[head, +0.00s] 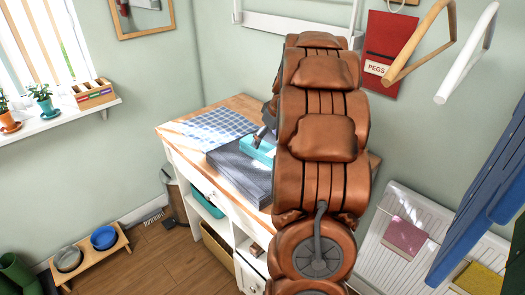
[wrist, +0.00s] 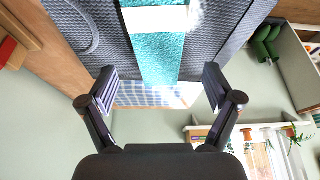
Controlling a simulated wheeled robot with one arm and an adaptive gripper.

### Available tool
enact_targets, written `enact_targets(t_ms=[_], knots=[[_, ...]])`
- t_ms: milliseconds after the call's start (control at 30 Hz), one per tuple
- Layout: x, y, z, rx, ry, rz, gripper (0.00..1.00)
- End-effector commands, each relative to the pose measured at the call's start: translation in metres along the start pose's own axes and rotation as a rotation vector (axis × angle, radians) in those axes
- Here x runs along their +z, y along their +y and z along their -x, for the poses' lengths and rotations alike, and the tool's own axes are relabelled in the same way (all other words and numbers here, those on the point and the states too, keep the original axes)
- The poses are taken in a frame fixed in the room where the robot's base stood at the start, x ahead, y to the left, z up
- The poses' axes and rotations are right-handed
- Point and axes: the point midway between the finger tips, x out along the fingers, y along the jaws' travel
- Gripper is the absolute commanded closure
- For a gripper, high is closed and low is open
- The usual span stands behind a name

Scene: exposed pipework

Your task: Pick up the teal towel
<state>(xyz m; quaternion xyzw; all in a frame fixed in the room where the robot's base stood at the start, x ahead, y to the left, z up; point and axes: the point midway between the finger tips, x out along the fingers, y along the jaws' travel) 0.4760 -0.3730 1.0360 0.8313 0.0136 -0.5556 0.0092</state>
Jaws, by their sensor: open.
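The teal towel (head: 258,149) lies folded on a dark grey textured stack (head: 237,171) on the white cabinet's wooden top. In the wrist view the teal towel (wrist: 158,60) runs down the middle, with a bright white band across it. My gripper (wrist: 158,84) is open, with its two fingers wide apart on either side of the towel's near end and nothing between them. In the head view only a small part of my gripper (head: 262,133) shows over the towel; my brown arm hides the rest and the cabinet's right part.
A blue checked cloth (head: 214,125) lies flat beside the grey stack. A windowsill (head: 60,122) with plants and a wooden box is on the left. A bin (head: 175,199) stands beside the cabinet.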

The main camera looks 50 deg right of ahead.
Motion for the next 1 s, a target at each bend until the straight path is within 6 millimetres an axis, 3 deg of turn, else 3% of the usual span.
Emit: enact_targets(t_ms=[433,800,1000], knots=[[0.002,0.001,-0.048,-0.004,-0.003,-0.002,0.1],[0.002,0.002,-0.056,0.001,0.001,-0.001,0.1],[0.002,0.002,-0.056,0.001,0.001,-0.001,0.31]])
